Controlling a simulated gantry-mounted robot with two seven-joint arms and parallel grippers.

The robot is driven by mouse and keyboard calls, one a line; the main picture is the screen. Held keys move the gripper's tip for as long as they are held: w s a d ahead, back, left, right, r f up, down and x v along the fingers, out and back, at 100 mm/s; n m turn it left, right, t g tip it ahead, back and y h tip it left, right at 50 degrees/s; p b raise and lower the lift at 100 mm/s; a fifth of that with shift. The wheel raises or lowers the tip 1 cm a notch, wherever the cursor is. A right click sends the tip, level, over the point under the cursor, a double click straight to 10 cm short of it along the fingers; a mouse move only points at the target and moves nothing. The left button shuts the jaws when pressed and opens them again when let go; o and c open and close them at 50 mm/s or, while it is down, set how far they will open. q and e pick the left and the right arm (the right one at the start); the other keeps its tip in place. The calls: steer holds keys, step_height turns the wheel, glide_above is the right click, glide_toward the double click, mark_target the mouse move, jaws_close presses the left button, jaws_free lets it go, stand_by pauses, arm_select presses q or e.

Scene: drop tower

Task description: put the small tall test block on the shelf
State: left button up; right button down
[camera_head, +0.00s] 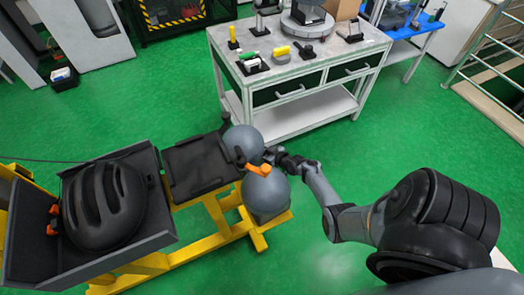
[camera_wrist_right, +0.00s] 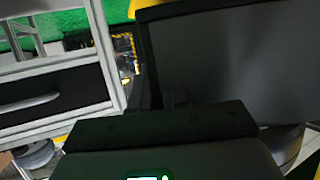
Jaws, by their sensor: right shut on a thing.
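My right arm comes in from the right in the head view. Its gripper (camera_head: 276,156) is low beside the two grey round bodies of the yellow-framed rig. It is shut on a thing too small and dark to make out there. In the right wrist view a large dark flat-faced body (camera_wrist_right: 235,60) fills the upper right, beyond the dark gripper housing. I cannot tell whether it is the held thing or part of the rig. I cannot pick out the small tall test block for certain. The white workbench has a low shelf (camera_head: 300,118), bare where seen. My left gripper is out of view.
The rig (camera_head: 150,262) carries a dark tray (camera_head: 125,255) with a black helmet (camera_head: 103,205), a black plate (camera_head: 193,165) and orange handles (camera_head: 258,169). Tools lie on the workbench top (camera_head: 330,48). Green floor between rig and bench is clear.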

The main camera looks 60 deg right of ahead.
steer(key=shift+w+f+b, duration=0.1)
steer(key=shift+f+b, duration=0.45)
steer(key=shift+f, duration=0.65)
steer(key=c, duration=1.6)
jaws_free()
steer(key=shift+f, duration=0.3)
steer(key=o, duration=0.5)
steer(key=shift+s+r, duration=0.25)
steer(key=shift+r, duration=0.05)
steer(key=shift+p+v, duration=2.6)
steer(key=shift+v, duration=3.2)
